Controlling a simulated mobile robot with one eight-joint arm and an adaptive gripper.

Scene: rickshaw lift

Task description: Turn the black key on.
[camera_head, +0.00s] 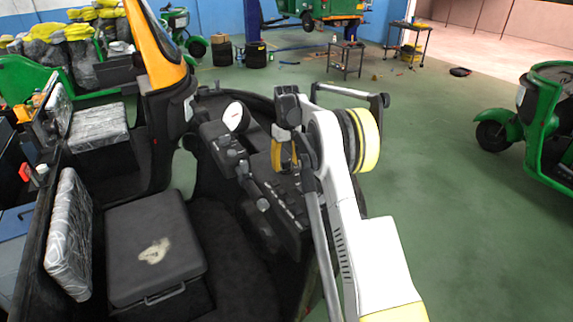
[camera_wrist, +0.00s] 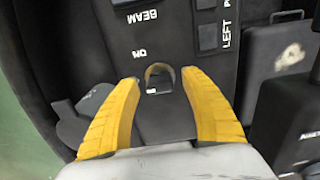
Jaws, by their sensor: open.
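The black key (camera_wrist: 160,72) shows in the wrist view as a small dark rounded piece with a lighter rim, on a black panel near an "ON" label. My gripper (camera_wrist: 160,78) is open, its two yellow fingers on either side of the key, with gaps between fingertips and key. I cannot tell how deep the fingertips reach. In the head view my gripper (camera_head: 281,158) is over the rickshaw's black dashboard (camera_head: 232,160), and I cannot make out the key there.
Handlebar and switches surround the panel, with a white round gauge (camera_head: 236,117) to the left. A black seat (camera_head: 155,245) is at front left. A green rickshaw (camera_head: 540,125) stands at right.

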